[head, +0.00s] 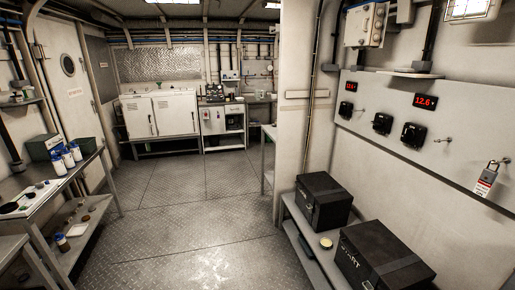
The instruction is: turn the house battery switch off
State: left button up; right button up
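A grey panel (450,117) on the right wall carries black switches: a left one (346,109), a middle one (381,123) and a right one (414,135). Their labels and knob positions are too small to read, so I cannot tell which is the house battery switch. A larger red display (425,102) reads about 12.6, and a smaller one (350,87) sits to its left. A padlock with a red and white tag (487,178) hangs at the panel's right end. Neither of my grippers shows in the head view.
Below the panel, a low bench (291,203) bears a black battery box (323,200) and a nearer one (384,260) marked START, with a small round tin (326,242) between. A shelf table (22,205) with bottles stands left. The metal floor (195,200) between is clear.

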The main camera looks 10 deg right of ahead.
aim_at(342, 108)
jog(key=i+j+z, duration=0.25)
jog(key=i, duration=0.55)
jog(key=i+z, duration=0.3)
jog(key=z, duration=0.15)
jog(key=i+j+z, duration=0.25)
jog(key=z, duration=0.15)
jog(key=i+j+z, duration=0.25)
jog(key=z, duration=0.2)
jog(key=i+j+z, duration=0.2)
jog(key=z, duration=0.25)
jog(key=i+j+z, duration=0.1)
jog(key=j+z, duration=0.15)
jog(key=j, duration=0.2)
jog(key=i+j+z, duration=0.1)
jog(key=j+z, duration=0.2)
jog(key=j, duration=0.15)
